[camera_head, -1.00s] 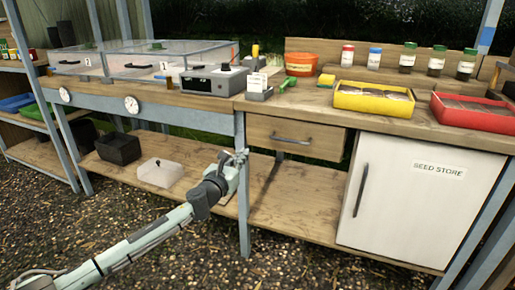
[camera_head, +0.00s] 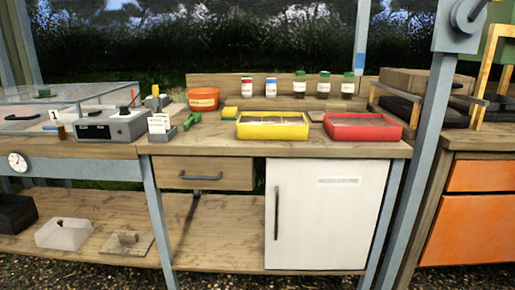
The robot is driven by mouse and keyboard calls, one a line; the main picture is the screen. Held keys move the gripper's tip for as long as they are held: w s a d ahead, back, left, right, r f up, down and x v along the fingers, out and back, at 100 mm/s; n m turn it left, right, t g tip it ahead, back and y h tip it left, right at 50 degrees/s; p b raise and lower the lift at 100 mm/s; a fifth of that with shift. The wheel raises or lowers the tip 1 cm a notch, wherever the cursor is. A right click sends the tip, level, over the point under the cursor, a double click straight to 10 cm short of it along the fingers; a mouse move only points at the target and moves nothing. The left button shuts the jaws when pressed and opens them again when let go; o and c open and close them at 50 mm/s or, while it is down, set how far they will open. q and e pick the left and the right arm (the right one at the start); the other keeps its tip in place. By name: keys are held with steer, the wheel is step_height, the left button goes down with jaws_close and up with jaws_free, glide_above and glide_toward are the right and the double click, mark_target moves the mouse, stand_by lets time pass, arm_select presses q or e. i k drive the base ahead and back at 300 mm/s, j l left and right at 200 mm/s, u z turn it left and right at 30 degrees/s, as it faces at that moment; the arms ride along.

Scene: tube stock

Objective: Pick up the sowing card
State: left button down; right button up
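A white card (camera_head: 157,124), likely the sowing card, stands upright in a small grey holder (camera_head: 163,136) on the wooden bench top. It is left of centre, between the grey control box and a green-handled tool. Its print is too small to read. Neither of my grippers is in view, and nothing covers the card.
A grey box (camera_head: 112,127) stands left of the card, and a green tool (camera_head: 192,121) lies right of it. An orange pot (camera_head: 203,99), yellow tray (camera_head: 272,132) and red tray (camera_head: 362,134) are on the bench. A blue-grey post (camera_head: 408,170) rises at right.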

mark_target(156, 124)
steer(key=j+z, duration=0.15)
steer(key=z, duration=0.3)
steer(key=j+z, duration=0.15)
steer(key=z, duration=0.25)
steer(key=j+z, duration=0.15)
steer(key=z, duration=0.3)
steer(key=k+j+z, duration=0.35)
steer(key=j, duration=0.15)
steer(key=k+j+z, duration=0.2)
steer(key=j+z, duration=0.15)
steer(key=j, duration=0.1)
